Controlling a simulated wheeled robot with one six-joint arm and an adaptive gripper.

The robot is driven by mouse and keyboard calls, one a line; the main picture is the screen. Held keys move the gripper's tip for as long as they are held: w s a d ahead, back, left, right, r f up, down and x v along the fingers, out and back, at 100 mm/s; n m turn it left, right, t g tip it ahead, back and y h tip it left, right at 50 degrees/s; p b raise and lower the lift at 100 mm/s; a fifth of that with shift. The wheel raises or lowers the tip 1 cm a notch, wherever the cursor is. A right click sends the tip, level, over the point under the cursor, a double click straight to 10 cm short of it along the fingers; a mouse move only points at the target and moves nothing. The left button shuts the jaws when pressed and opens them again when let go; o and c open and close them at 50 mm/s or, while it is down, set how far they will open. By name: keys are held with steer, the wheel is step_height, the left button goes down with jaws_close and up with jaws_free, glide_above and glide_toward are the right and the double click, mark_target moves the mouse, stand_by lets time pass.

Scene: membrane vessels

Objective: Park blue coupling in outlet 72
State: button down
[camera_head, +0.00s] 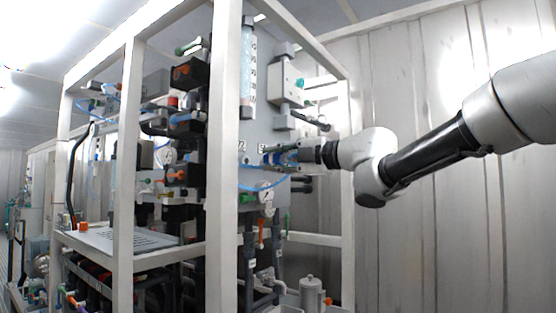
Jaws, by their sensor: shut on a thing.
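My gripper (300,154) reaches in from the right toward the grey panel (272,198) on the frame's right part. It is shut on the blue coupling (282,158), which lies level between the fingers, close to the panel. A blue hose (266,189) curves below it. Small dark number labels show on the panel just left of the coupling; they are too small to read surely, so I cannot tell which outlet is 72. The gap between coupling and panel is too small to judge.
A white frame post (222,160) stands left of the panel. A grey box (284,82) and a clear flow tube (247,75) sit above my gripper. Free room lies right of the frame.

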mark_target(287, 158)
steer(key=shift+a, duration=0.1)
steer(key=shift+x, duration=2.85)
steer(key=shift+w+a, duration=0.35)
steer(key=shift+w, duration=0.05)
steer(key=c, duration=1.1)
jaws_free()
steer(key=shift+o, duration=0.2)
steer(key=v, duration=1.2)
steer(key=shift+w, duration=0.1)
